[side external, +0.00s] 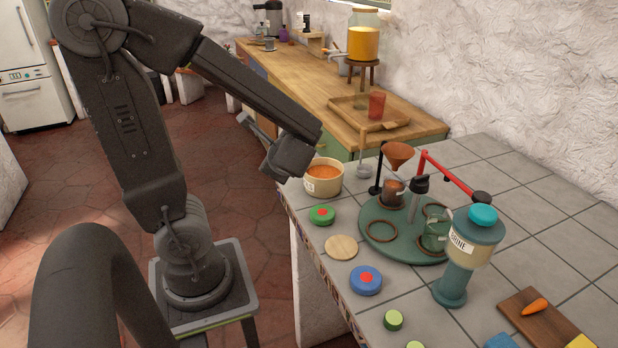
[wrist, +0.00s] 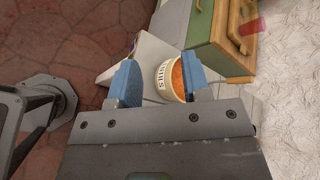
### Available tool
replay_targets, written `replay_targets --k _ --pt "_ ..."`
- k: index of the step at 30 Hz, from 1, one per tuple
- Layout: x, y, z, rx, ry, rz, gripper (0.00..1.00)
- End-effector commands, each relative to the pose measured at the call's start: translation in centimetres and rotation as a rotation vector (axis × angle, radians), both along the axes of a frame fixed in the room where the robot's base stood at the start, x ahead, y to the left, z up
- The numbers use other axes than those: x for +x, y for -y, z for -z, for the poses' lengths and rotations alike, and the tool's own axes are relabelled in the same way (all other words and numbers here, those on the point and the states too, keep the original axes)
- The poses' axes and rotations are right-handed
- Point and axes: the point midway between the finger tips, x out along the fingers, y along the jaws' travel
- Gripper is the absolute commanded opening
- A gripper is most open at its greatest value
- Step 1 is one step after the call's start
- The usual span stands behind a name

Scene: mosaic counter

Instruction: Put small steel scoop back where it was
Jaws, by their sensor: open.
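A small steel scoop (side external: 364,171) with an upright wooden handle shows on the tiled counter in the side external view, just right of a cream tub. The tub (side external: 322,188) has a label and holds orange powder. It also shows in the wrist view (wrist: 164,83), seen between and beyond my fingers. My gripper (wrist: 162,74) is open and empty, with two blue-grey fingers apart. In the side external view my gripper is at the counter's left edge, above and left of the tub. The scoop is not clearly visible in the wrist view.
A round green stand (side external: 378,232) holds jars and a copper funnel (side external: 398,155), with a red arm (side external: 448,175) above. A brine dispenser (side external: 468,256) stands in front. Coloured lids lie along the counter's left edge. A wooden counter (side external: 300,75) is behind.

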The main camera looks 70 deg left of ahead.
Motion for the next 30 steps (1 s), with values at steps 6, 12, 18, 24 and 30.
replay_targets --k 6,12,18,24,30 --pt "-1.7 7.8 -0.3 -0.500 0.340 -0.251 0.44" --pt "-1.4 15.1 -3.2 -0.944 0.595 -0.398 0.44" --pt "-1.1 18.7 -6.0 -1.191 0.711 -0.459 0.44" --pt "-1.1 19.3 -6.5 -1.233 0.726 -0.472 0.44" --pt "-1.1 19.3 -6.5 -1.230 0.724 -0.472 0.44"
